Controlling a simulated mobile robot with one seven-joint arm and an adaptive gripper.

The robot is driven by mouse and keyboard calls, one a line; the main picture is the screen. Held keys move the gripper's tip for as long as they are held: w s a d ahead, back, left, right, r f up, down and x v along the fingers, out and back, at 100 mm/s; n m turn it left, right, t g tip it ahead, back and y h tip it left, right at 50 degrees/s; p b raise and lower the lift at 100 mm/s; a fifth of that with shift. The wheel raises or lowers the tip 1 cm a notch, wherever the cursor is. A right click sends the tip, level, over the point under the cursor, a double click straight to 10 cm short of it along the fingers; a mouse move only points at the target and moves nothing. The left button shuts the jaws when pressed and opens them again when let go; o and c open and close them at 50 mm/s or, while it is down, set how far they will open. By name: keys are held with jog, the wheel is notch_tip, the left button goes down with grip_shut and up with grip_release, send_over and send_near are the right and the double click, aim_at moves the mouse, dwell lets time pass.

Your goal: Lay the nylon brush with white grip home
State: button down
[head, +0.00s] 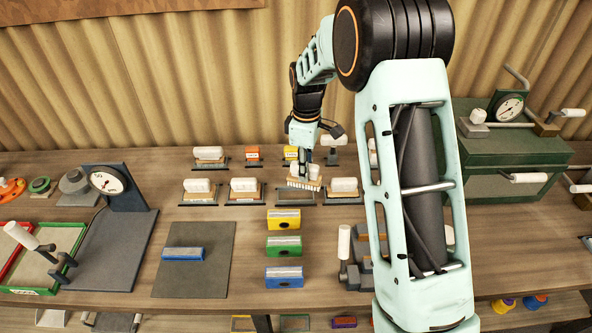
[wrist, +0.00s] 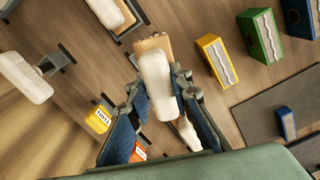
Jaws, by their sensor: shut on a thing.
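My gripper (head: 304,156) is shut on a brush with a white grip (wrist: 155,85) and a wooden block (head: 304,183) with pale bristles facing down. In the wrist view the grip lies between my two blue-padded fingers (wrist: 163,112). In the head view the brush appears over or just in front of a dark holder (head: 295,196) in the front row. I cannot tell whether it touches the holder. Similar white-gripped brushes stand in holders to its left (head: 244,185) and right (head: 344,185). The fingers partly hide the held brush.
Another white-gripped brush (head: 198,186) stands farther left. Yellow (head: 284,220), green (head: 284,246) and blue (head: 284,277) blocks line up in front. A grey mat (head: 215,280) bears a blue piece (head: 182,254). A gauge stand (head: 125,190) is at left, a green box (head: 510,150) at right.

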aim_at(296, 178)
jog(key=w+a+n, duration=0.1)
jog(key=w+a+f+n, duration=0.1)
jog(key=n, duration=0.1)
jog(key=shift+w+a+n, duration=0.15)
jog(key=shift+a+n, duration=0.15)
jog(key=shift+a, duration=0.05)
jog(key=shift+d, duration=0.1)
jog(key=shift+f+b, duration=0.45)
jog(key=shift+b, duration=0.1)
jog(key=shift+f+b, duration=1.15)
jog(key=shift+f, duration=0.65)
jog(key=shift+f, duration=0.1)
jog(key=shift+f, duration=0.1)
jog(key=shift+f+b, duration=0.55)
jog(key=shift+f, duration=0.15)
